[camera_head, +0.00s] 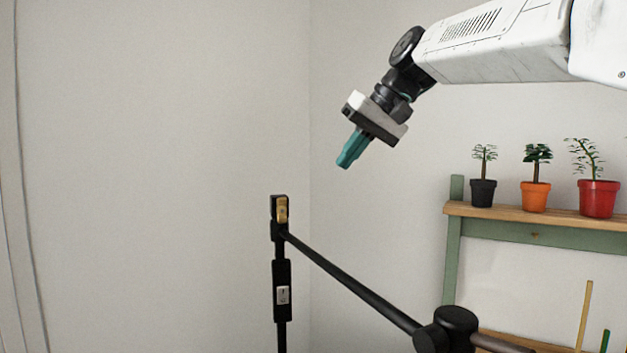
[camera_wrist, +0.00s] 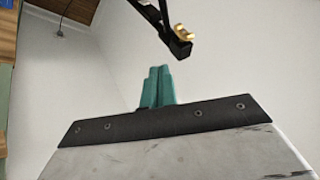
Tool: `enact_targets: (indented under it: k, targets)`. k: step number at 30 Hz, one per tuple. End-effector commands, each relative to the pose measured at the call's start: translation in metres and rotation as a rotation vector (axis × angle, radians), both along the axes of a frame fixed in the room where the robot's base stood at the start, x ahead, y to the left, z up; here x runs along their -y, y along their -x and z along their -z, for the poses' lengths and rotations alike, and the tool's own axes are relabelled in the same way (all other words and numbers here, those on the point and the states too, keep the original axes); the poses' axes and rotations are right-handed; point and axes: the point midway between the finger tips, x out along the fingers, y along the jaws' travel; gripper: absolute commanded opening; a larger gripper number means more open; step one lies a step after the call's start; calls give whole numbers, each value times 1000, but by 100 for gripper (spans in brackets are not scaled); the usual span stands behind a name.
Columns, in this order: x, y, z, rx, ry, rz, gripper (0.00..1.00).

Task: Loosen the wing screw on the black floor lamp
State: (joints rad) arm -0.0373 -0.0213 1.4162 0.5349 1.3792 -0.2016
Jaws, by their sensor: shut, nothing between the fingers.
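The black floor lamp (camera_head: 281,270) stands upright left of centre in the head view, with a black arm slanting down to the right from near its top. A brass wing screw (camera_head: 282,208) sits at the top of its post. In the wrist view the brass screw (camera_wrist: 184,33) shows at the black lamp end (camera_wrist: 180,48), beyond my fingertips. My gripper (camera_head: 345,163) has teal fingers, shut and empty, pointing down and left. It is above and to the right of the screw, apart from it. The teal fingers also show in the wrist view (camera_wrist: 160,72).
A green shelf with a wooden top (camera_head: 540,217) stands at the right. It bears a black pot (camera_head: 483,193), an orange pot (camera_head: 535,196) and a red pot (camera_head: 598,198) with plants. A plain wall lies behind; the space left of the lamp is clear.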

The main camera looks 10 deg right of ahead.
Motion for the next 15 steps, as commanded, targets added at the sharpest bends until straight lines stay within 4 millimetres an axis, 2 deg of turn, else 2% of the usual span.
enact_targets:
  k: [5,15]
  targets:
    - [-13,-7,20,-4,0,-2,0]
    - [-50,-30,78,-4,0,-2,0]
